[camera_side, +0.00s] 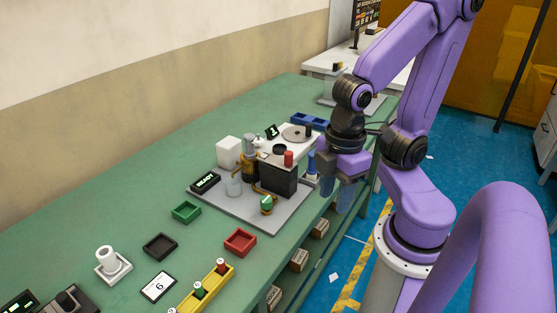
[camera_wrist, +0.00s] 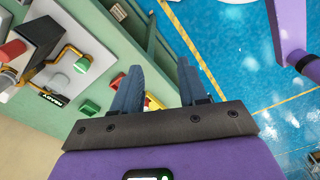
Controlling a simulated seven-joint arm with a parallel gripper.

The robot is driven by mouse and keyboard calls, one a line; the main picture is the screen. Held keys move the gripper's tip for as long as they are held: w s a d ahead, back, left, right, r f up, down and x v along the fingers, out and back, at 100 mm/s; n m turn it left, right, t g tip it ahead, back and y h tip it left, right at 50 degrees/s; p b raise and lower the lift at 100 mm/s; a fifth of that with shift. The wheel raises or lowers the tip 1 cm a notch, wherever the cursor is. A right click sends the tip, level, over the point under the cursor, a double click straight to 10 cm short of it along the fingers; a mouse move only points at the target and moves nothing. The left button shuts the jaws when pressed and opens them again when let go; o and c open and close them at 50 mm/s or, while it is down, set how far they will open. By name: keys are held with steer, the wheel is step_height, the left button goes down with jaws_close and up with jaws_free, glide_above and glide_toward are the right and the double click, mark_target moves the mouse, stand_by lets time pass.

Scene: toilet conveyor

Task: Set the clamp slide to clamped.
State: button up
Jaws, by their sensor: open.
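The fixture's grey base plate (camera_side: 235,213) lies on the green bench.
A small display (camera_side: 205,182) reading READY sits at the fixture's left; a white block (camera_side: 229,151) stands behind. Green (camera_side: 186,212), black (camera_side: 160,246) and red (camera_side: 240,242) trays and a yellow rack (camera_side: 208,288) lie nearer the camera. Open floor (camera_wrist: 235,45) lies beyond the bench edge.

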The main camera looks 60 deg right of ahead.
steer(key=c, duration=0.5)
steer(key=shift+w, duration=0.35)
jaws_close()
steer(key=w+d+r+t, duration=0.1)
steer(key=w+t, duration=0.2)
steer(key=w, duration=0.6)
steer(key=w+d+r+t, duration=0.2)
steer(key=w+t, duration=0.1)
steer(key=w, duration=0.6)
steer(key=w+d+r+n+t, duration=0.1)
steer(key=w+d+r+t, duration=0.1)
steer(key=w+d, duration=0.35)
steer(key=w+d+r+n+t, duration=0.2)
steer(key=w+d+r+t, duration=0.15)
steer(key=w, duration=0.35)
steer(key=s+d+f+n+g+y, duration=0.1)
steer(key=s+d+f+n, duration=0.15)
steer(key=d, duration=0.25)
steer(key=s+d+f+n+g+y, duration=0.1)
steer(key=s+d+g, duration=0.15)
steer(key=d, duration=0.25)
steer(key=s+f+g+y, duration=0.1)
steer(key=s+g, duration=0.1)
steer(key=s, duration=0.7)
steer(key=s+d+f+g+y, duration=0.1)
steer(key=s+f+y, duration=0.1)
steer(key=s, duration=0.6)
steer(key=shift+s+n+g+y, duration=0.3)
steer(key=shift+s+n+g, duration=0.05)
steer(key=shift+g, duration=0.05)
